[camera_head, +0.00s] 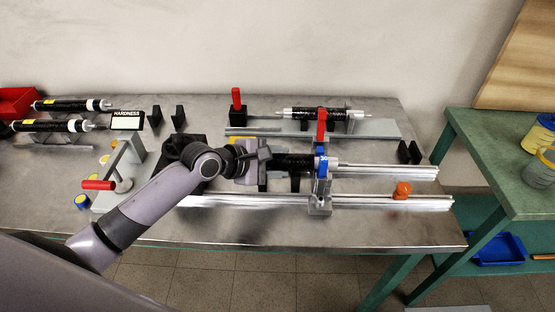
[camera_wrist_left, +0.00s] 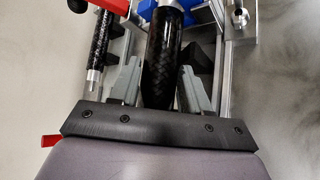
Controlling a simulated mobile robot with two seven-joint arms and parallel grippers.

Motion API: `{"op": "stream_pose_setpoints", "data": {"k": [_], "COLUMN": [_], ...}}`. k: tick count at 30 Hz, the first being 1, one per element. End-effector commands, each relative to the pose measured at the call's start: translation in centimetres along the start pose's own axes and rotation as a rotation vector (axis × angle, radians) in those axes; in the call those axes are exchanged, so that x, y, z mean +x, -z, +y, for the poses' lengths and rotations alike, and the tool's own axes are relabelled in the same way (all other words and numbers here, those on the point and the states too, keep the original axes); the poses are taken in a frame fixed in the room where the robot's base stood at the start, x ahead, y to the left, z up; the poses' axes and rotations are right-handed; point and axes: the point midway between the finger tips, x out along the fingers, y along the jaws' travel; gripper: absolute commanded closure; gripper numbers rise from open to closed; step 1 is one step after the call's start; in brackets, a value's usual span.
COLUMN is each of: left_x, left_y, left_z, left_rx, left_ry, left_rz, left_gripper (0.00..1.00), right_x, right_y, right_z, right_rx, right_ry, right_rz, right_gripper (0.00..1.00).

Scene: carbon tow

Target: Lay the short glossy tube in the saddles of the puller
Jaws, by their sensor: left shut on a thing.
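My left gripper (camera_head: 266,160) is shut on a black, glossy woven tube (camera_head: 293,162) with a bright metal end at its right. In the left wrist view the fingers (camera_wrist_left: 160,70) stand on either side of the tube (camera_wrist_left: 160,62), which runs away from the palm. The tube lies along the long metal rails (camera_head: 385,172) of the front device, which looks like the puller. Its far end is at a blue clamp (camera_head: 322,165) under a red handle (camera_head: 321,122). Dark upright blocks show under the tube; whether it touches them I cannot tell. My right gripper is not in view.
Behind, another dark tube (camera_head: 300,112) lies on a fixture with a red-handled post (camera_head: 237,100). Two more tubes (camera_head: 45,125) lie at the left near a hardness tester (camera_head: 127,120). An orange knob (camera_head: 402,188) sits on the front rail. The table's front strip is clear.

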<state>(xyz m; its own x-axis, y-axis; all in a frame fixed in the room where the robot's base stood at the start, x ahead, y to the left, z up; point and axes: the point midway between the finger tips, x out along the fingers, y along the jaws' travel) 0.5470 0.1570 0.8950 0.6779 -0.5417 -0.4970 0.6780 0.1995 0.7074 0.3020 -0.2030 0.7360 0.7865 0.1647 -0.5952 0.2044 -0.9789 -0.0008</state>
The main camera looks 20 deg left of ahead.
Motion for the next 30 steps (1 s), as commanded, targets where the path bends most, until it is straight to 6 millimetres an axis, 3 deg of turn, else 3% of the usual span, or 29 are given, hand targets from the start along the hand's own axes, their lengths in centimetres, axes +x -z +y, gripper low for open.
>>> {"op": "stream_pose_setpoints", "data": {"k": [8, 9, 12, 23, 30], "left_x": [0.3, 0.3, 0.3, -0.1, -3.1], "left_y": [0.2, 0.2, 0.2, 0.4, 0.4], "left_z": [-0.3, -0.3, -0.3, -0.5, -0.5], "left_rx": [0.0, 0.0, 0.0, -0.001, 0.0], "left_ry": [-0.003, -0.004, -0.003, 0.001, 0.0], "left_rz": [-0.002, -0.002, -0.002, 0.001, 0.001], "left_gripper": [0.85, 0.5, 0.24, 0.24, 0.24], "right_x": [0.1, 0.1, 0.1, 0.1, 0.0], "right_y": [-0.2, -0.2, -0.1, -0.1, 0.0], "right_z": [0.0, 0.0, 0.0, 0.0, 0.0], "right_rx": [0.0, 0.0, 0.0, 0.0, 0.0], "right_ry": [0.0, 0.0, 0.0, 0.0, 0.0], "right_rz": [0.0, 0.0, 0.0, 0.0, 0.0], "right_gripper": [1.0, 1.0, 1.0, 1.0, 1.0]}}
